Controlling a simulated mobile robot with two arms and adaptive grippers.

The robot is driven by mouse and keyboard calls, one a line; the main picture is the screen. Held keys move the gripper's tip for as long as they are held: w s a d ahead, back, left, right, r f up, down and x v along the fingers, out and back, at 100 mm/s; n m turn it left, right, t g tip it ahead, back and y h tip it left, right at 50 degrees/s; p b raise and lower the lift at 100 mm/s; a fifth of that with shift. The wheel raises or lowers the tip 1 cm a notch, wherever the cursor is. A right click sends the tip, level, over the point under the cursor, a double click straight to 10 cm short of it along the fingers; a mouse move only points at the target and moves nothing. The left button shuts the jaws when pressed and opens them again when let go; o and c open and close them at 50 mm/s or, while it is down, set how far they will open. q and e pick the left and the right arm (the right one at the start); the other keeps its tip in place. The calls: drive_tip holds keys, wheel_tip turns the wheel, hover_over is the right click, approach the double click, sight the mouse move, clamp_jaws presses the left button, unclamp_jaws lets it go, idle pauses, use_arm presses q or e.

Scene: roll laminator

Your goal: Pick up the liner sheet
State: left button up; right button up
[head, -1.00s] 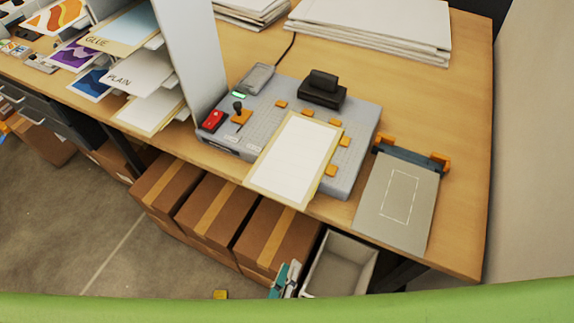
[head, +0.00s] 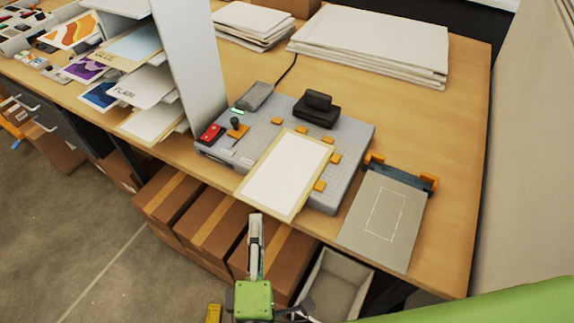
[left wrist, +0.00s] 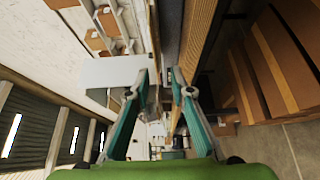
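A white sheet with a cream border (head: 285,174), which I take to be the liner sheet, lies on the grey laminator (head: 349,135). Its near end sticks out past the table's front edge. My left gripper (head: 256,220) is in front of the table, just below that near end and apart from it. The left wrist view shows its two teal fingers (left wrist: 159,76) spread with nothing between them, so it is open. From the head its fingers overlap edge-on. My right gripper is not in view.
A grey plate with orange clips (head: 386,217) lies right of the laminator. A sorter with sheets marked GLUE and PLAIN (head: 143,85) stands left. Cardboard boxes (head: 210,210) and an open grey bin (head: 335,286) are under the table.

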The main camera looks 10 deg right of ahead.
sight(258, 207)
use_arm(q)
drive_tip(key=w, duration=0.1)
drive_tip(key=w+p, duration=0.1)
drive_tip(key=w, duration=0.1)
drive_tip(key=w+d+p, duration=0.1)
drive_tip(key=w, duration=0.1)
drive_tip(key=shift+w+r, duration=0.2)
drive_tip(key=shift+r, duration=0.1)
drive_tip(key=shift+a, duration=0.1)
clamp_jaws()
